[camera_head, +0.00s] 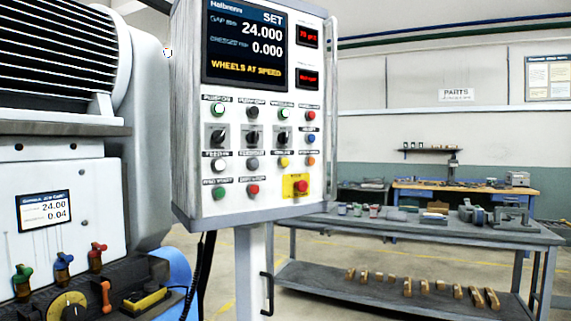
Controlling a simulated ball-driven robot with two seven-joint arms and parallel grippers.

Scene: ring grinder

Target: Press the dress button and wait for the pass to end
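The control panel (325,165) stands upright at the centre on a grey post. Its screen (245,45) reads SET, gap 24.000, a dressed value 0.000, and WHEELS AT SPEED in yellow. Below are round buttons and black rotary switches (252,138). A blue button (311,138) is in the right column, between a red button (310,115) and an orange one (311,161). The small labels are too blurred to tell which is the dress button. A red button on a yellow plate (300,187) is at lower right. Neither of my grippers is in view.
A grey workbench (430,228) with tools and wooden pieces (407,287) stands right. Open floor lies beyond.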

